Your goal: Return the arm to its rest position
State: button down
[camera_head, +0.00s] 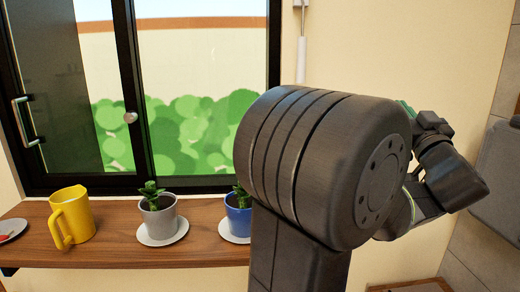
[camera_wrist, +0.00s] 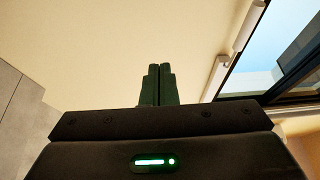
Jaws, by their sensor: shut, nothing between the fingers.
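My gripper (camera_wrist: 159,72) shows in the wrist view with its two dark green fingers together and nothing between them. Behind the fingers are a plain cream wall or ceiling and part of a window. In the head view my arm fills the middle and right, with a large dark joint close to the camera. The arm's far end is folded behind that joint at the right, and the fingertips cannot be made out there.
A wooden shelf (camera_head: 110,243) under the window (camera_head: 190,90) holds a yellow mug (camera_head: 77,216), a grey plant pot (camera_head: 158,217) on a saucer and a blue plant pot (camera_head: 238,218), partly hidden by my arm. A grey panel (camera_head: 497,175) is at the far right.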

jog(key=r+p, duration=0.1)
jog(key=p, duration=0.1)
jog(key=w+r+g+p, duration=0.1)
jog(key=r+p, duration=0.1)
jog(key=shift+r+g+p, duration=0.1)
jog(key=shift+g+p, duration=0.2)
jog(key=shift+w, duration=0.1)
jog(key=shift+a, duration=0.15)
